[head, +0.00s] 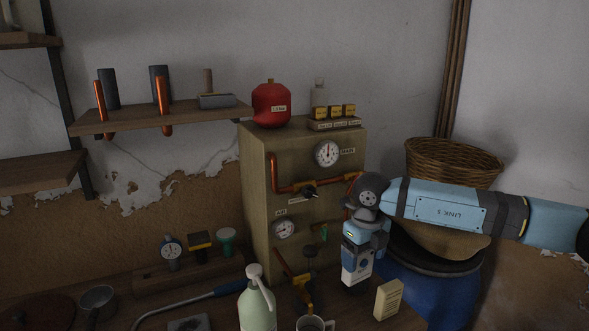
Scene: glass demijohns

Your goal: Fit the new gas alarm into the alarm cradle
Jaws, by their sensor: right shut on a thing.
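My right gripper (354,284) hangs fingers-down in front of the tan cabinet's right side, low over the bench. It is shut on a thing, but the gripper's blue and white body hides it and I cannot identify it. Several small yellow labelled blocks (335,111) stand on a pale labelled base (334,124) on top of the cabinet. I cannot read these labels well enough to tell whether this is the alarm cradle. A cream box with small print (388,299) stands on the bench, right of the gripper. My left gripper is out of view.
The tan cabinet (258,190) carries gauges, orange pipes and valves. A red canister (271,105) stands on top. A blue drum (415,285) and wicker basket (452,160) are right.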

